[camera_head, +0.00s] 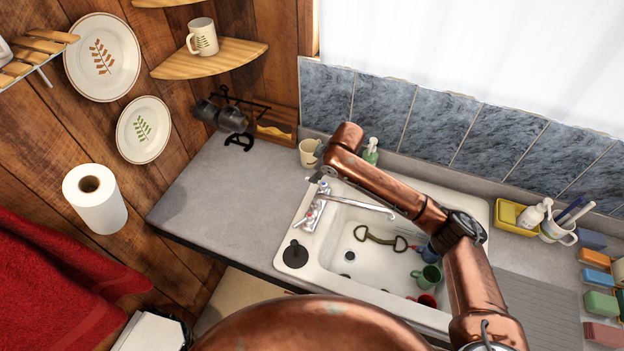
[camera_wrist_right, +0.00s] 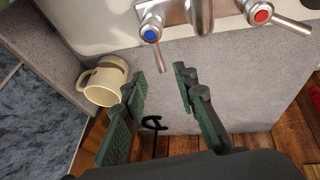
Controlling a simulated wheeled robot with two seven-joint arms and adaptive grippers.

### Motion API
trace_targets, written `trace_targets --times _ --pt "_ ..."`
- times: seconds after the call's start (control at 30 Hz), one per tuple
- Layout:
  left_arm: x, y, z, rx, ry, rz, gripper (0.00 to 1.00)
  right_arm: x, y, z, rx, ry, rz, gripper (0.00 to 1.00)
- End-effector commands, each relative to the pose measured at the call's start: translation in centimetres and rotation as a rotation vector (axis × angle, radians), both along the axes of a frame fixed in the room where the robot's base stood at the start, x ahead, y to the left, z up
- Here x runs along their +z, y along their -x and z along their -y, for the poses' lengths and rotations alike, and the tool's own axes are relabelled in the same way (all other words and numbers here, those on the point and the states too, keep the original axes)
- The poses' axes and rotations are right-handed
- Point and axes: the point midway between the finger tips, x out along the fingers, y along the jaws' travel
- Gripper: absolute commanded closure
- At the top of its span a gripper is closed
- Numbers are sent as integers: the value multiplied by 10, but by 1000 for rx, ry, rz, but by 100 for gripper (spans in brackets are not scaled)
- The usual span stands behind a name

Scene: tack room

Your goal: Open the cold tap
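The cold tap (camera_wrist_right: 151,34), marked with a blue cap, sits on the chrome faucet base in the right wrist view. Its short lever points down the picture, toward my right gripper. The hot tap (camera_wrist_right: 262,14), marked red, is to its right with its lever pointing right. My right gripper (camera_wrist_right: 160,82) is open and empty; its dark green fingers lie just below the cold tap's lever, apart from it as far as I can tell. In the head view the faucet (camera_head: 318,203) stands at the sink's left rim, and my right arm hides most of that gripper. My left gripper is not in view.
A cream mug (camera_wrist_right: 103,82) stands close to the left finger. A green soap bottle (camera_head: 371,152) is behind my arm. The grey counter (camera_head: 222,185) left of the faucet is mostly clear.

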Motion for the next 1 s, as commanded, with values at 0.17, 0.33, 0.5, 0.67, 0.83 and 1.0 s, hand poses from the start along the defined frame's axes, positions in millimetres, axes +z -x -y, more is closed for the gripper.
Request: trace_targets --times 0.17,0.33,0.5,0.67,0.83,1.0 --pt "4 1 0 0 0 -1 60 -27 -9 -8 -1 0 -4 73" --pt "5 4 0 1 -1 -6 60 -46 -16 -14 0 0 -2 73" --pt "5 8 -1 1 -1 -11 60 -53 -18 -16 0 0 -1 73" --pt "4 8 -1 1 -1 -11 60 -54 -18 -16 0 0 -1 73" --pt "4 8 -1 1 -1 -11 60 -53 -18 -16 0 0 -1 80" --pt "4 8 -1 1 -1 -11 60 -53 -18 -16 0 0 0 92"
